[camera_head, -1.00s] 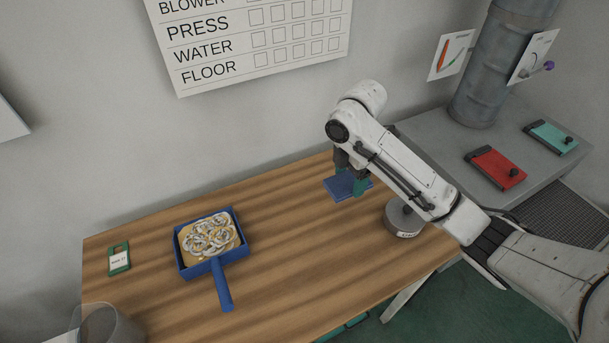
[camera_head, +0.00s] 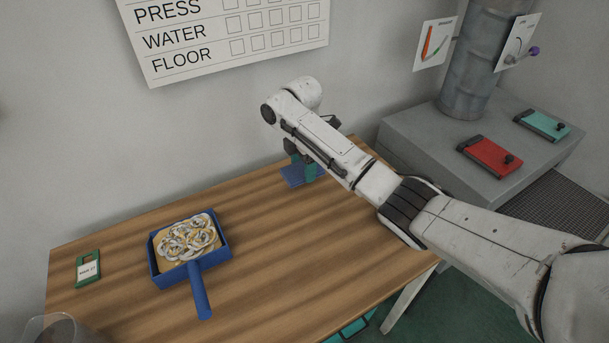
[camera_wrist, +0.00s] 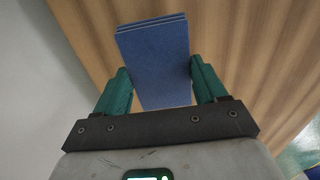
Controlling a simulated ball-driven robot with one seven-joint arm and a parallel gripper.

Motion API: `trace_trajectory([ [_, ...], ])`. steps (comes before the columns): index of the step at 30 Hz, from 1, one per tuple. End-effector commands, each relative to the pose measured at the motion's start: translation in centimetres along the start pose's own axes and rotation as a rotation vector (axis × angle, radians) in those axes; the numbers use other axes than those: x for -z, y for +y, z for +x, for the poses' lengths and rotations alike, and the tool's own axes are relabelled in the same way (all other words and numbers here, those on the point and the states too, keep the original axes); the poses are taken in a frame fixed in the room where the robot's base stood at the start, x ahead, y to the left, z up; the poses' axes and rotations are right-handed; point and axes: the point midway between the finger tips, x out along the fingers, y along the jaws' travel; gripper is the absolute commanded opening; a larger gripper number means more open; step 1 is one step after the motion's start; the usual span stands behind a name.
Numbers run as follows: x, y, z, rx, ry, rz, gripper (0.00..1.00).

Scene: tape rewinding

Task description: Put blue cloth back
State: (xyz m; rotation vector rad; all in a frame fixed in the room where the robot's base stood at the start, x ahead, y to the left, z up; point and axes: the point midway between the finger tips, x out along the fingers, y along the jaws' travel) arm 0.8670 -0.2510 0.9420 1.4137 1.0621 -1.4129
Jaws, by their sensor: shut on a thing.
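The blue cloth (camera_wrist: 155,60) is a flat folded stack of a few layers. In the wrist view it lies between the two green fingers of my gripper (camera_wrist: 160,88), which are shut on its sides. In the head view the blue cloth (camera_head: 292,177) shows at the back of the wooden table (camera_head: 300,240), near the wall, with my gripper (camera_head: 306,170) over it. My arm hides part of the cloth. I cannot tell whether the cloth touches the table.
A blue dustpan (camera_head: 222,258) with curled shavings lies on the table's left half. A green tag (camera_head: 88,268) and a clear container (camera_head: 58,330) are at the far left. A grey bench with a red device (camera_head: 489,156) and a teal device (camera_head: 543,125) stands right.

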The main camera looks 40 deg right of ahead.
Motion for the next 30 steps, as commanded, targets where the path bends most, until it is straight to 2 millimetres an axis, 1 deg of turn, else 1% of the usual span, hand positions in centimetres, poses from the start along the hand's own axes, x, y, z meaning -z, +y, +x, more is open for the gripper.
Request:
trace_trajectory([
  [6,0.1,0.9,1.1,0.0,-0.001,0.001,0.47],
  [9,0.1,0.7,2.5,0.004,-0.002,0.001,0.47],
  [13,0.1,0.7,3.7,0.001,-0.001,0.0,0.47],
  [22,0.1,0.7,4.1,-0.001,0.0,0.0,0.47],
  [29,0.2,0.7,4.7,0.0,0.0,-0.001,0.47],
  [30,0.1,0.7,4.7,0.0,-0.001,0.0,0.73],
])
